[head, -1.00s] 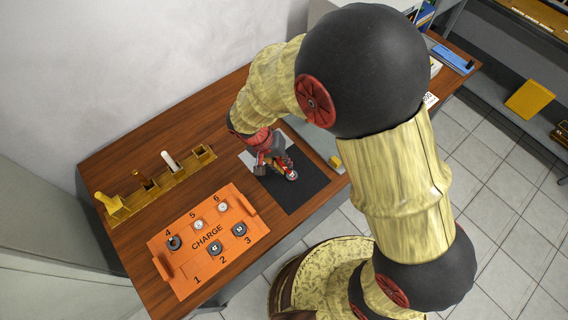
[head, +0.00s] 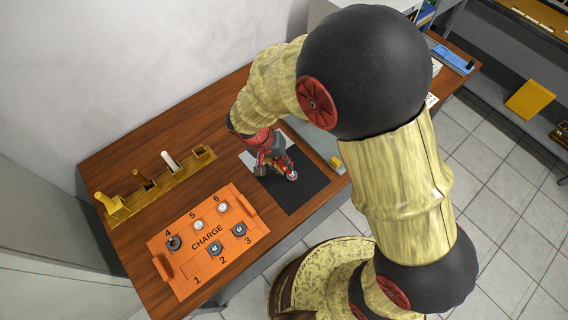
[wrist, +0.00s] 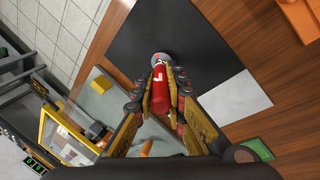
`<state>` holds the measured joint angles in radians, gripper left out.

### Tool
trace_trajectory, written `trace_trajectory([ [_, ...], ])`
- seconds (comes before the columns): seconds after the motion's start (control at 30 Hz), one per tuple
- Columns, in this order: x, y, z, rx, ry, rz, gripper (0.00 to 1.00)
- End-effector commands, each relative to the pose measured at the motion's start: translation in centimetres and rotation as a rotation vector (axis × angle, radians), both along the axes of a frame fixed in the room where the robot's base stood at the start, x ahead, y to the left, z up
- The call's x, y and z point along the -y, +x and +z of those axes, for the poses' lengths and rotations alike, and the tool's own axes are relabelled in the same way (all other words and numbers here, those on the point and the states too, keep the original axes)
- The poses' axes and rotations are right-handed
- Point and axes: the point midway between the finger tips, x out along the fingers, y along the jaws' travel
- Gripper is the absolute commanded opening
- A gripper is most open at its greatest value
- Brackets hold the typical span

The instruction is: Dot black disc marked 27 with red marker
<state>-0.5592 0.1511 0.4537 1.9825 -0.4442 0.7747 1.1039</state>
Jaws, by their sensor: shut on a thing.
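My gripper (wrist: 161,98) is shut on a red marker (wrist: 160,86), which points away from the wrist toward the mat. A small disc (wrist: 160,58) with a pale top face lies on the black mat (wrist: 196,25) at the marker's far end. The marker partly covers the disc, so I cannot read its number or tell whether the tip touches it. In the head view the disc (head: 292,175) shows just beside my gripper (head: 279,168), on the black mat (head: 305,190).
An orange tray (head: 208,262) marked CHARGE holds several dark and pale discs at numbered places; place 1 is empty. A yellow-brown rack (head: 160,188) with upright pieces stands behind it. A white sheet (wrist: 240,98) adjoins the mat. The table's front edge is close.

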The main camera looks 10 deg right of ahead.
Motion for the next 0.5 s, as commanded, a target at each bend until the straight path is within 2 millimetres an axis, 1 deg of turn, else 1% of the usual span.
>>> trace_trajectory([
  [0.2, 0.0, 0.1, 1.8, 0.002, 0.002, 0.001, 0.0],
  [0.5, -0.1, 0.1, 4.0, 0.003, 0.002, 0.0, 0.0],
])
